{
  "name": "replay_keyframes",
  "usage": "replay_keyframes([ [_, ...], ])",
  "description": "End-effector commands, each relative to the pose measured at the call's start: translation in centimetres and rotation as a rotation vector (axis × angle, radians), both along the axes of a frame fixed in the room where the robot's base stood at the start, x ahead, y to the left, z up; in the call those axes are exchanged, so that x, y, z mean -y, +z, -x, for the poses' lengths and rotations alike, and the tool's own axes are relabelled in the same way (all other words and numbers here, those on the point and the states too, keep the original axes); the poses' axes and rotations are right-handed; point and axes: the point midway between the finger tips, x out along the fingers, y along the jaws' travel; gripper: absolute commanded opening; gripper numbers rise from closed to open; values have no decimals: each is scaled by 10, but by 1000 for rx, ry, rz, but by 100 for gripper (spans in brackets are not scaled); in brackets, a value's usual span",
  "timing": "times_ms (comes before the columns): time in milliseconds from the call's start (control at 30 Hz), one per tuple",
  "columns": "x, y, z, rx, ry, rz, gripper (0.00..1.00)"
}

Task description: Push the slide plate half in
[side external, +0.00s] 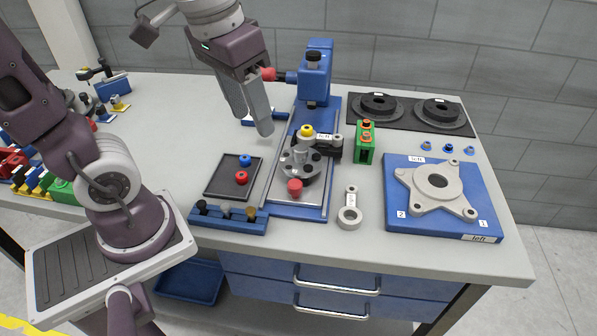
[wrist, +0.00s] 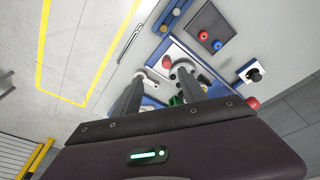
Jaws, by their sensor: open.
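The blue fixture (side external: 329,165) stands at the middle of the bench, with a blue column and a red knob at its back. A silver plate (side external: 312,199), which looks like the slide plate, lies at its front end. A red knob (side external: 295,187) and a grey round part (side external: 299,164) stand on it. How far in the plate sits is unclear. My gripper (side external: 254,124) is open and empty, above and to the left of the fixture, apart from it. In the wrist view, my gripper (wrist: 160,72) has its fingers spread and partly covers the fixture.
A dark tray (side external: 222,190) with red and blue pieces lies left of the fixture. A blue rack (side external: 228,220) is in front of it. A grey ring-ended link (side external: 349,215), a green block (side external: 364,155) and a blue board (side external: 398,221) with a grey flange are to the right.

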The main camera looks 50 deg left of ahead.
Motion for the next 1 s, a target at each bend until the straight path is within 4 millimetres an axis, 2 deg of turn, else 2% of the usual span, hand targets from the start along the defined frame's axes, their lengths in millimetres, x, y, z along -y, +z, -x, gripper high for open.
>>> replay_keyframes([
  [33,-3,-10,-23,-92,29,12,50],
  [100,-7,-30,-52,-215,72,28,50],
  [200,-13,-68,-87,-379,130,45,50],
  [333,-19,-114,-112,-530,184,59,50],
  [400,-21,-130,-118,-575,201,62,50],
  [500,-22,-143,-120,-605,211,64,50],
  [800,-16,-192,-99,-608,211,63,50],
  [1000,-15,-205,-94,-604,210,64,50],
])
